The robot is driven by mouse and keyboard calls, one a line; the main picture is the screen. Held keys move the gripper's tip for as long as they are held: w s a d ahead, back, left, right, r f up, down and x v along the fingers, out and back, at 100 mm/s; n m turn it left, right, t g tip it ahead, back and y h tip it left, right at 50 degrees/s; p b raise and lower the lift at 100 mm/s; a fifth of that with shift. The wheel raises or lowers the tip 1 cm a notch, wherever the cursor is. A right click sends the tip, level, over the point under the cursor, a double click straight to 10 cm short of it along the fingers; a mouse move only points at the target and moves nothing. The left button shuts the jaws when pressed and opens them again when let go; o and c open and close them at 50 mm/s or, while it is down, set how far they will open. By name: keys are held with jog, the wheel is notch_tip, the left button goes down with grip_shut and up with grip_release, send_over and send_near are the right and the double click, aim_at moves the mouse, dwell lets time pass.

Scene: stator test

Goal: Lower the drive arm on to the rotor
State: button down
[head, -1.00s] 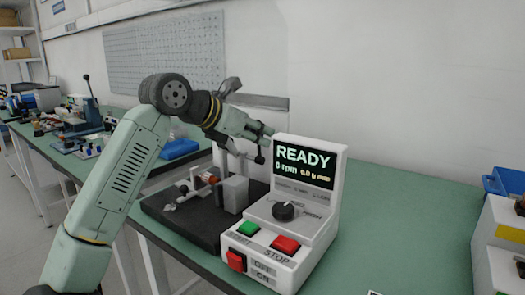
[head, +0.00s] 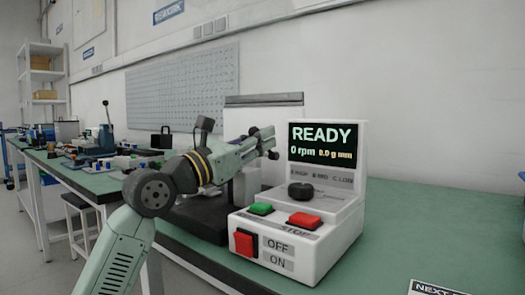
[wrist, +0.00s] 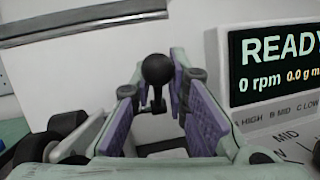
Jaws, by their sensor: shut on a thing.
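My gripper (head: 266,138) is beside the display of the white test machine (head: 300,255). In the wrist view, its purple-padded fingers (wrist: 159,75) stand on both sides of a black ball knob (wrist: 158,69) on a thin stem, and are shut on it. I take the knob to be the drive arm's handle; the rest of that arm is not clearly seen. The rotor is hidden behind my arm in the head view and is not visible in the wrist view. The machine's dark base (head: 205,220) shows partly below my arm.
The screen (head: 323,145) reads READY, 0 rpm. A dark dial (head: 300,192), green button (head: 261,209), red button (head: 304,220) and red switch (head: 244,242) sit close by on the machine.

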jog(key=shift+a+t+b, duration=0.3)
jog(key=shift+a+t, duration=0.1)
jog(key=c, duration=1.7)
grip_release()
jog(key=shift+f, duration=0.1)
jog(key=shift+o, duration=1.2)
jog(key=shift+d, duration=0.15)
jog(key=v, duration=1.2)
jog(key=shift+f, duration=0.1)
